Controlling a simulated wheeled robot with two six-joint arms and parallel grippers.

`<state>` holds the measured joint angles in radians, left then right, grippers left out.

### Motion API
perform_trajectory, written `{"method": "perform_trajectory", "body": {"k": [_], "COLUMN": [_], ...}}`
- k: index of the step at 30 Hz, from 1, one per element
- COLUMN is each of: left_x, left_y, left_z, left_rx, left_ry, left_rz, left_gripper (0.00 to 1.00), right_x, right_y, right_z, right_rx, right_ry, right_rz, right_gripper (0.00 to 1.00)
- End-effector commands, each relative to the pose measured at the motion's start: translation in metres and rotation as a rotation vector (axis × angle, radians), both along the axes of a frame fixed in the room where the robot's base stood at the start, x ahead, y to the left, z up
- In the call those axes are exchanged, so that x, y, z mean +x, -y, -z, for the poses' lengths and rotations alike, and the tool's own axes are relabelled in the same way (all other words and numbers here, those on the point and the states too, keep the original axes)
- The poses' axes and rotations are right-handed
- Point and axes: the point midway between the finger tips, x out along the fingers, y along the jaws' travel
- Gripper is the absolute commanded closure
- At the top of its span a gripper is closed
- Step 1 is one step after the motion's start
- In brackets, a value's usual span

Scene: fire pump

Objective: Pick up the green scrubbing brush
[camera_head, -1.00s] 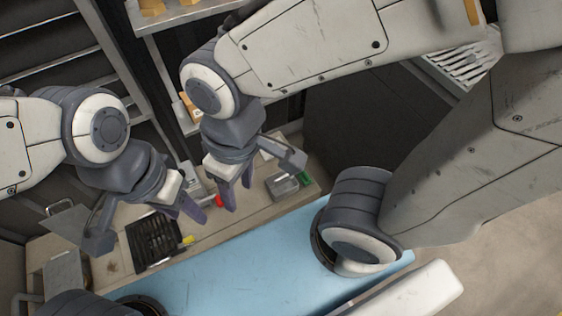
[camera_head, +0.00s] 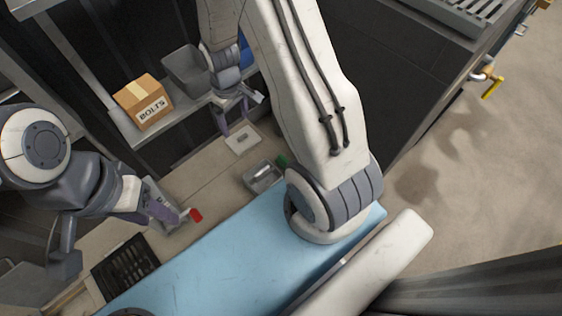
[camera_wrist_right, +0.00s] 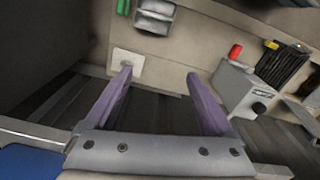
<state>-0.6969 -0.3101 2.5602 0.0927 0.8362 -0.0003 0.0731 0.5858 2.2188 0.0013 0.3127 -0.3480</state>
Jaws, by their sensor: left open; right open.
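A small green object (camera_head: 282,160), likely the scrubbing brush, lies on the workbench beside a metal tray, partly hidden by my right arm in the head view. Green also shows at the top edge of the right wrist view (camera_wrist_right: 123,7), cut off by the frame. My right gripper (camera_head: 234,116) is open and empty, behind and to the left of the green object, near the shelf. Its spread purple fingers show in the right wrist view (camera_wrist_right: 158,76), with nothing between them. My left gripper (camera_head: 110,222) is open at the left, by a grey box with a red part.
The metal tray (camera_head: 262,177) and a white plate (camera_head: 242,139) are on the bench. The red part (camera_head: 196,215) and a black slatted rack (camera_head: 125,262) are at left. A BOLTS carton (camera_head: 143,102) and grey bin (camera_head: 187,72) sit on the shelf behind.

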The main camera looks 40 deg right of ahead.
Motion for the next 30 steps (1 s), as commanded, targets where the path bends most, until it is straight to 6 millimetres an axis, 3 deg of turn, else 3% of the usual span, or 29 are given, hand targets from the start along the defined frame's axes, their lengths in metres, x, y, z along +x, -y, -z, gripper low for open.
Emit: {"method": "perform_trajectory", "body": {"k": [1, 3, 6, 9, 15, 25, 30], "left_x": [0.0, 0.0, 0.0, 0.0, 0.0, 0.0, 0.0], "left_y": [0.0, 0.0, 0.0, 0.0, 0.0, 0.0, 0.0], "left_z": [0.023, 0.036, 0.05, 0.06, 0.068, 0.103, 0.108], "left_rx": [0.0, 0.0, 0.0, 0.0, 0.0, 0.0, 0.0], "left_ry": [0.0, 0.0, 0.0, 0.0, 0.0, 0.0, 0.0], "left_rz": [0.0, 0.0, 0.0, 0.0, 0.0, 0.0, 0.0], "left_gripper": [0.5, 0.5, 0.5, 0.5, 0.5, 0.5, 0.5], "right_x": [-0.001, -0.003, -0.015, -0.029, -0.043, -0.043, -0.042], "right_y": [0.03, 0.064, 0.103, 0.129, 0.149, 0.149, 0.149], "right_z": [0.053, 0.1, 0.157, 0.199, 0.236, 0.28, 0.289], "right_rx": [-0.001, -0.002, -0.001, 0.002, 0.003, 0.004, 0.003], "right_ry": [-0.018, -0.022, -0.025, -0.027, -0.024, -0.024, -0.023], "right_rz": [0.046, 0.087, 0.134, 0.167, 0.194, 0.195, 0.195], "right_gripper": [0.12, 0.12, 0.12, 0.12, 0.12, 0.12, 0.12]}}
